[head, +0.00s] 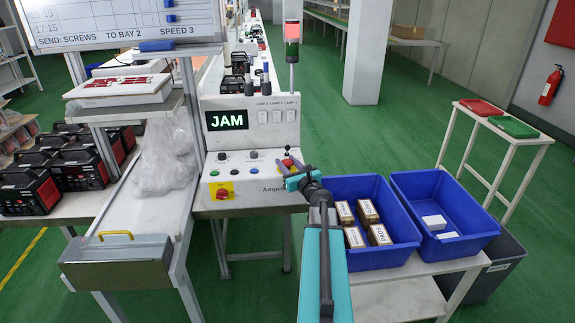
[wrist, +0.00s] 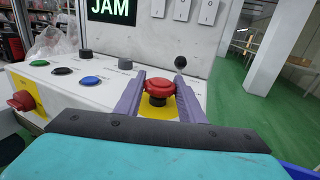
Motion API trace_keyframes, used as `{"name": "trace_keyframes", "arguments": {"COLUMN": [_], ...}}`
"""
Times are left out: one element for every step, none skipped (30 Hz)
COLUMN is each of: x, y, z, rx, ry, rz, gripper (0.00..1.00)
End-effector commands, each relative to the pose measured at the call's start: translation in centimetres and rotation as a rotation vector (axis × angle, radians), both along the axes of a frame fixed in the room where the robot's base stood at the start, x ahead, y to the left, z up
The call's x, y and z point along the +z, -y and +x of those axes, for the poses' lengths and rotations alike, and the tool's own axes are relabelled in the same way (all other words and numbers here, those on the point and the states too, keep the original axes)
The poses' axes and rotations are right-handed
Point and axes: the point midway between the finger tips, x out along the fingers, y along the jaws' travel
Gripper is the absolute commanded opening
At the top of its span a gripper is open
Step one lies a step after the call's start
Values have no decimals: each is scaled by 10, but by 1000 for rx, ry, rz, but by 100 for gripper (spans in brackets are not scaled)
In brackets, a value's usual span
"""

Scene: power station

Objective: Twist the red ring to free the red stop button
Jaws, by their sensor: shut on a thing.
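The red stop button (wrist: 160,84) stands on a yellow plate (wrist: 158,108) on the sloping white control panel, with a wider red ring (wrist: 161,93) around it and a dark collar below. My gripper (wrist: 158,88) has one purple finger on each side and is shut on the red ring. In the head view, my gripper (head: 292,178) reaches the right end of the panel and partly hides the red button (head: 288,163).
A screen (head: 228,120) on the panel reads JAM. Black, green and blue buttons (wrist: 89,80) and a red rotary switch (wrist: 21,101) on yellow lie left of the fingers. A black-knobbed lever (wrist: 180,63) stands just behind. Blue crates (head: 372,245) stand to the right.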

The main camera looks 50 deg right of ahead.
Motion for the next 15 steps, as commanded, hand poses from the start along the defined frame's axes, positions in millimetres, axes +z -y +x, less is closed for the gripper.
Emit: {"name": "trace_keyframes", "arguments": {"x": [1,1,1,1,1,1,1,1,1,0,0,0,0,0,0], "y": [0,0,0,0,0,0,0,0,0,0,0,0,0,0,0], "z": [0,0,0,0,0,0,0,0,0,0,0,0,0,0,0], "rx": [0,0,0,0,0,1,1,1,1,1,1,1,1,1,1], "ry": [1,1,1,1,1,1,1,1,1,1,1,1,1,1,1], "rz": [0,0,0,0,0,0,0,0,0,0,0,0,0,0,0], "gripper": [13,13,13,13,37,44,49,54,55,55,55,55,55,55,55]}}
